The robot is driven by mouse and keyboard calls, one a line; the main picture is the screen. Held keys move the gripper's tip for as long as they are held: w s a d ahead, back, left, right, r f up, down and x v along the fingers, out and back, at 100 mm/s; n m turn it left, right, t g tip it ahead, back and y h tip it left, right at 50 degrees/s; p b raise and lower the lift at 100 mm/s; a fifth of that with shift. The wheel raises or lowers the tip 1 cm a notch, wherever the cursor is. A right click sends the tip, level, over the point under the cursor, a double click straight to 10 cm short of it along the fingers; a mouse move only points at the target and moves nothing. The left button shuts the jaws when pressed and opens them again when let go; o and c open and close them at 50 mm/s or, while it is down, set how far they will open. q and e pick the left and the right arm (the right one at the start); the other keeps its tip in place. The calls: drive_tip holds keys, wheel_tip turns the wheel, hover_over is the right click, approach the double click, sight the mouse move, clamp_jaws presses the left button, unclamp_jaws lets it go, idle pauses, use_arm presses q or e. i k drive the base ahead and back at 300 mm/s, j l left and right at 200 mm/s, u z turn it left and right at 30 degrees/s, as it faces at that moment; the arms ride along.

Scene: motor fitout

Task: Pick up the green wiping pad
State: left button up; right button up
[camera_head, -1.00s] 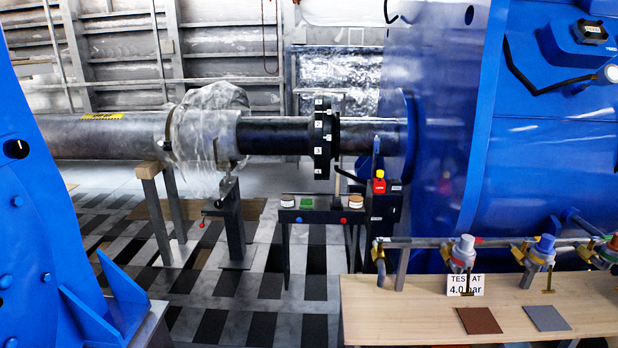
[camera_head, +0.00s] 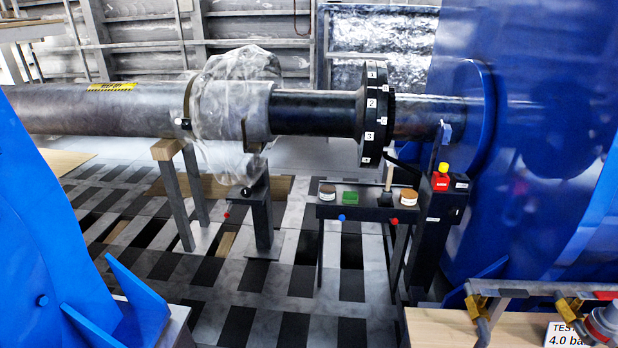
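The green wiping pad (camera_head: 350,198) lies on a small dark stand (camera_head: 365,211) below the shaft flange, in the middle of the head view. It sits between a round tin with a brown top (camera_head: 327,193) on its left and small dark items on its right. Neither of my grippers shows in the view.
A tan-topped round tin (camera_head: 408,197) stands at the stand's right end. A dark post with a red and yellow button box (camera_head: 441,179) is beside it. Blue machinery stands at left and right, and a wooden bench (camera_head: 437,328) is at lower right. The checkered floor before the stand is clear.

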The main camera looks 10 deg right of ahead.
sight(348, 196)
drive_tip(key=i+z, duration=0.1)
drive_tip(key=i, duration=0.35)
drive_tip(key=i+j+z, duration=0.15)
drive_tip(key=i, duration=0.25)
drive_tip(key=i+j+z, duration=0.1)
drive_tip(key=i, duration=0.35)
drive_tip(key=i+j+z, duration=0.1)
drive_tip(key=i+z, duration=0.15)
drive_tip(key=z, duration=0.15)
drive_tip(key=i+j+z, duration=0.2)
drive_tip(key=z, duration=0.2)
drive_tip(key=i+j+z, duration=0.2)
drive_tip(key=z, duration=0.2)
drive_tip(key=i+j+z, duration=0.15)
drive_tip(key=j+z, duration=0.25)
drive_tip(key=i+j+z, duration=0.1)
drive_tip(key=j+z, duration=0.15)
drive_tip(key=z, duration=0.2)
drive_tip(key=j+z, duration=0.55)
drive_tip(key=j, duration=0.25)
drive_tip(key=i+j, duration=0.1)
drive_tip(key=j, duration=0.25)
drive_tip(key=i+j, duration=0.1)
drive_tip(key=j, duration=0.3)
drive_tip(key=z, duration=0.05)
